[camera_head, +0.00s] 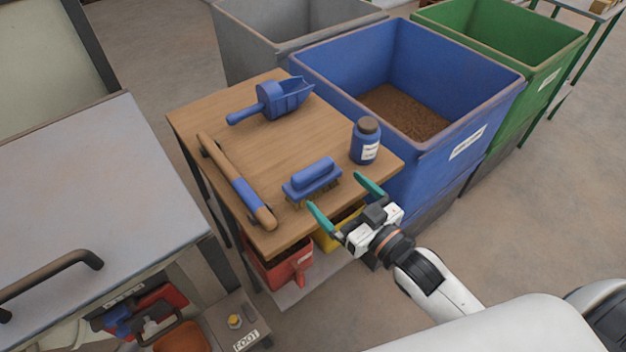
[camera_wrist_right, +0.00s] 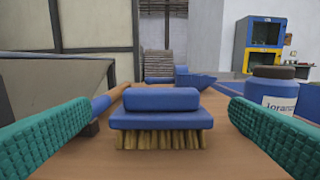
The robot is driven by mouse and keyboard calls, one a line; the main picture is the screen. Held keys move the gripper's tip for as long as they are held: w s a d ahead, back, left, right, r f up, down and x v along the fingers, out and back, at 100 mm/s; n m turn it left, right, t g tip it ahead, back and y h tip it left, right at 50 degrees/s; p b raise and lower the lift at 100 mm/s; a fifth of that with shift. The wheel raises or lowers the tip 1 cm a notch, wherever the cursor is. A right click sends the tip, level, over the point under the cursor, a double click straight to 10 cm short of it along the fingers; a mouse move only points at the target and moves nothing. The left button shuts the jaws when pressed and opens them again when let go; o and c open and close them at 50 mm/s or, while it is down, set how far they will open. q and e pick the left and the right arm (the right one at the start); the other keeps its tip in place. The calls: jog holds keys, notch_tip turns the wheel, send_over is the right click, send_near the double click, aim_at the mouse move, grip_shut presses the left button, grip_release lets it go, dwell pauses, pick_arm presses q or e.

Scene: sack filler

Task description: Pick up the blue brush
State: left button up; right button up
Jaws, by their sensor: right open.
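The blue brush (camera_head: 312,179) lies bristles down near the front edge of the small wooden table. It has a raised blue grip and tan bristles. In the right wrist view the brush (camera_wrist_right: 161,112) sits centred between my fingers, a little beyond them. My right gripper (camera_head: 345,198) is open and empty, with its green fingers pointing at the brush from the front edge of the table. The fingers show at both sides in the right wrist view (camera_wrist_right: 160,135). My left gripper is not in view.
On the wooden table (camera_head: 235,135) are a blue scoop (camera_head: 273,100), a blue jar (camera_head: 366,141) right of the brush, and a wooden-handled tool with a blue band (camera_head: 243,190) to its left. A blue bin (camera_head: 440,155) with brown material adjoins the table. Red and yellow containers sit below.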

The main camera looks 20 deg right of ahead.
aim_at(309, 167)
jog(key=x, duration=0.5)
jog(key=shift+w, duration=0.2)
jog(key=shift+f+p+x, duration=0.2)
jog(key=shift+p+x, duration=0.05)
jog(key=shift+x, duration=1.15)
jog(key=shift+f+p+x, duration=0.2)
jog(key=shift+f+x, duration=0.05)
jog(key=shift+x, duration=1.2)
jog(key=c, duration=0.9)
